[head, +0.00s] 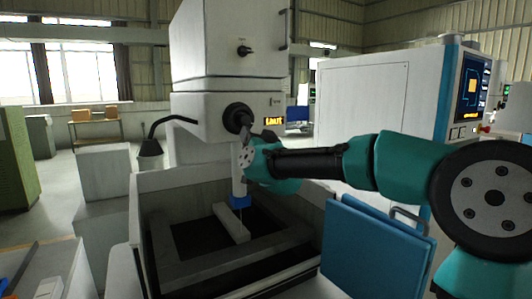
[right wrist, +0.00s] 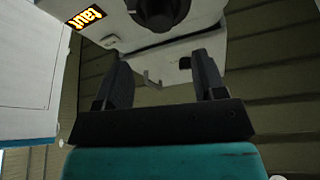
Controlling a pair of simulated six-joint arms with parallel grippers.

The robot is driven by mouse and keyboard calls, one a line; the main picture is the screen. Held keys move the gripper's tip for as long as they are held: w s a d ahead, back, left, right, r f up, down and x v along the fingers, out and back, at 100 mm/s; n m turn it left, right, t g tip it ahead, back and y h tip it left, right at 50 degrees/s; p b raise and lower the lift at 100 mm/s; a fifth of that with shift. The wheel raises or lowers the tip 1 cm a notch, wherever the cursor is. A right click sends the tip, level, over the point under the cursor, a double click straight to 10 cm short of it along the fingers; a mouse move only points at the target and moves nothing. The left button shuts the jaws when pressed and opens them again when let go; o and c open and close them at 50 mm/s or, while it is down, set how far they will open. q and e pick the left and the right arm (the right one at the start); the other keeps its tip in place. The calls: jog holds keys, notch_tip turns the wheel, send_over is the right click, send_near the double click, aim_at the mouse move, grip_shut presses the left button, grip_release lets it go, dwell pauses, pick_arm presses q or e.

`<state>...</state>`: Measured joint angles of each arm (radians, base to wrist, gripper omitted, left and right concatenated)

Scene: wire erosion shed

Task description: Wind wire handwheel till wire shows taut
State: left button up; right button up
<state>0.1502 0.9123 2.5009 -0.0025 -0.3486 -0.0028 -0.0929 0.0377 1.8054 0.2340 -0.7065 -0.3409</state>
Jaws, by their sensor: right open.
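The black wire handwheel (head: 238,118) sits on the front of the white machine head. It also shows at the top edge of the right wrist view (right wrist: 160,10). My right gripper (head: 254,136) is just below and right of the handwheel in the head view. In the right wrist view its two dark fingers (right wrist: 162,80) stand wide apart with nothing between them, and the wheel lies beyond their tips, apart from them. My left gripper is out of view.
Below the head is an open work tank (head: 158,247) with a pale bar (head: 231,223) and a blue-tipped nozzle (head: 240,202). A blue panel (head: 375,252) stands at the right front. A white control cabinet (head: 370,100) stands behind my right arm.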

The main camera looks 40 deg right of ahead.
jog(key=v, duration=0.8)
jog(key=shift+a, duration=0.1)
jog(key=w+a+f+n+g+y, duration=0.1)
jog(key=w+a+f+g+y, duration=0.15)
jog(key=f, duration=0.85)
jog(key=w+a+f+n+g+y, duration=0.2)
jog(key=w+a+f+g, duration=0.15)
jog(key=f, duration=0.85)
jog(key=s+a+f+g+y, duration=0.1)
jog(key=a+f+g+y, duration=0.2)
jog(key=f, duration=1.6)
jog(key=s+a+f+g, duration=0.3)
jog(key=s+f+g, duration=0.3)
jog(key=s+f, duration=0.5)
jog(key=s+a+f+g, duration=0.4)
jog(key=s+f+g, duration=0.2)
jog(key=s+f, duration=0.6)
notch_tip(320, 180, down, 5)
jog(key=shift+a+f+n+y, duration=0.25)
jog(key=shift+n+y, duration=0.15)
jog(key=shift+y, duration=0.05)
